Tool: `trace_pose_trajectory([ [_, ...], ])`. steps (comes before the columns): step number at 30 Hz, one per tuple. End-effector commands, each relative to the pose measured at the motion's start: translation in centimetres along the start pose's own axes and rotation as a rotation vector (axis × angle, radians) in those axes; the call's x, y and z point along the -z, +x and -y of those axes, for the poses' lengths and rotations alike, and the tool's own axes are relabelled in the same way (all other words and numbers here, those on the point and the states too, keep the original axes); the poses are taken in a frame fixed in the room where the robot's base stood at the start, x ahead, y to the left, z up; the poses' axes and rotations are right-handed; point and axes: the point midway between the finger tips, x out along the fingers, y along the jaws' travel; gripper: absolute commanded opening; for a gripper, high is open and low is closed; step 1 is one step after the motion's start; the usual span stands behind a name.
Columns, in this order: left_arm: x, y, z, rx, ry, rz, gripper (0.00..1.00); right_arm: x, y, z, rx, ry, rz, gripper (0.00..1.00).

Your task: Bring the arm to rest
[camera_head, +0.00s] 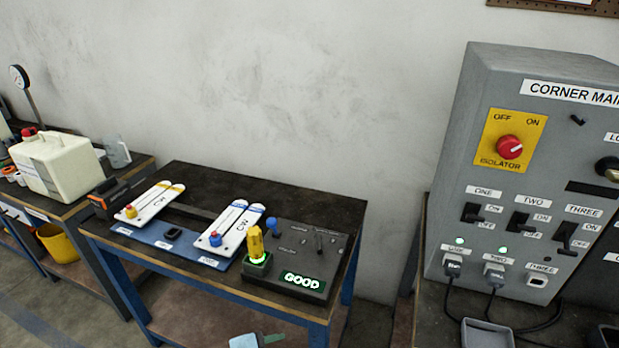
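Neither of my grippers nor arms shows in the head view. In the middle stands a workbench (320,190) with a dark top and blue frame. On it lie two white plates, a left one (160,198) with a yellow knob and a right one (236,222) with a blue knob, on a blue base (165,240). Beside them a dark control box (325,262) shows a green "GOOD" display. A yellow piece (256,243) stands upright in a green-lit socket on the box.
A grey switch panel (480,120) stands at the right, with cables plugged in below and a small tray (487,334) in front. The left bench carries a cream canister (58,163) and a clear jug (117,152). A yellow bucket (62,246) is below. A pale object (243,341) is cut off at the bottom.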

Motion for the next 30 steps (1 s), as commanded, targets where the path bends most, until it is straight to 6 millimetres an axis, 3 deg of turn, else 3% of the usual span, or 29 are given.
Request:
trace_pose_trajectory([
  [1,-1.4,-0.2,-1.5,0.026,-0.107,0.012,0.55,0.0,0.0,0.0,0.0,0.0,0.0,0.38],
  [8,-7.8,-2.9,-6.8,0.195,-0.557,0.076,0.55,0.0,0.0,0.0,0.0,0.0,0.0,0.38],
  [15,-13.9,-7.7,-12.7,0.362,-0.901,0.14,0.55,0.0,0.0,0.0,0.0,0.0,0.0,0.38],
  [21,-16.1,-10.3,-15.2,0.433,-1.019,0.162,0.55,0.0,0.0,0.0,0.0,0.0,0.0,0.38],
  [30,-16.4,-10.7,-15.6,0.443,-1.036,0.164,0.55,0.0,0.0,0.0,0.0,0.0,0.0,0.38],
])
